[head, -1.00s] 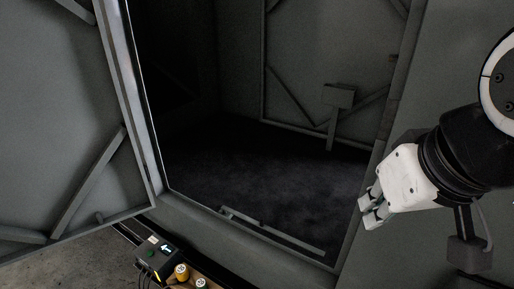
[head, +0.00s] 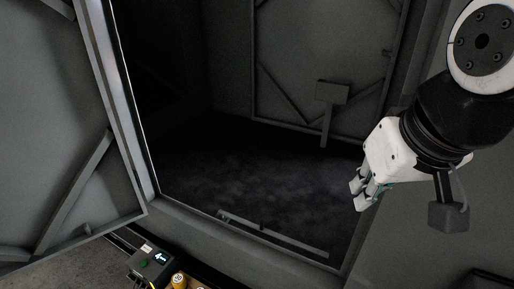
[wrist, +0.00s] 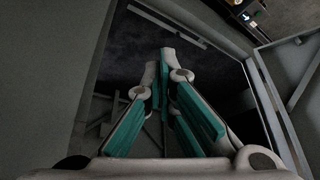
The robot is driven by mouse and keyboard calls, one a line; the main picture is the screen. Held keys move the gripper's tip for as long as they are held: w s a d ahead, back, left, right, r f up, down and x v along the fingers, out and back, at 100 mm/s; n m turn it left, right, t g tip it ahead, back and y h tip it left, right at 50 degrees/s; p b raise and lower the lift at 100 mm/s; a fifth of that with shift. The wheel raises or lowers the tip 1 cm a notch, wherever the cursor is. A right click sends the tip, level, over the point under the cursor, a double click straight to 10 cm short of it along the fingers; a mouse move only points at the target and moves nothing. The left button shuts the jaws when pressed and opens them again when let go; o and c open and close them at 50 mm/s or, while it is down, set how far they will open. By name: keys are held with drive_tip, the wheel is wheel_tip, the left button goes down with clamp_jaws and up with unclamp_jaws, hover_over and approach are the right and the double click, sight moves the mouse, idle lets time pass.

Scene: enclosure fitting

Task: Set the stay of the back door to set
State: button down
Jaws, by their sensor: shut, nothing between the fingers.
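The back door (head: 290,60) is the braced grey panel at the rear of the dark enclosure. A small box-shaped piece (head: 332,92) with a thin post below it stands at its lower right; I cannot tell whether this is the stay. A thin grey bar (head: 275,236) lies along the inner side of the front sill; it also shows in the wrist view (wrist: 168,24). My gripper (head: 361,196) is at the right of the front opening, pointing down and left, apart from the back door. Its fingertips are together and empty in the wrist view (wrist: 166,60).
An open front door panel (head: 55,120) with a diagonal brace stands at the left. A control box (head: 152,262) and yellow-topped piece (head: 180,281) sit low in front.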

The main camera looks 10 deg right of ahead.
drive_tip(key=w+d+f+m+g+b, duration=0.15)
drive_tip(key=w+f+b, duration=0.5)
drive_tip(key=w, duration=0.65)
drive_tip(key=w+d+f+m+g+b, duration=0.15)
drive_tip(key=w+f+b, duration=0.25)
drive_tip(key=w+f, duration=0.7)
drive_tip(key=w+f+m+g+b, duration=0.1)
drive_tip(key=w+f+b, duration=0.2)
drive_tip(key=w+f, duration=0.3)
drive_tip(key=w+d+f+m+g+y+b, duration=0.1)
drive_tip(key=w+f, duration=0.5)
drive_tip(key=f, duration=0.6)
drive_tip(key=w+d+f+m+g+b, duration=0.1)
drive_tip(key=w+f+g+b, duration=0.1)
drive_tip(key=w+f+b, duration=0.3)
wheel_tip(320, 180, down, 4)
drive_tip(key=shift+w+d+f+g+y+b, duration=0.2)
drive_tip(key=shift+w+d+g+y+b, duration=0.15)
drive_tip(key=shift+w, duration=0.55)
drive_tip(key=shift+a, duration=0.1)
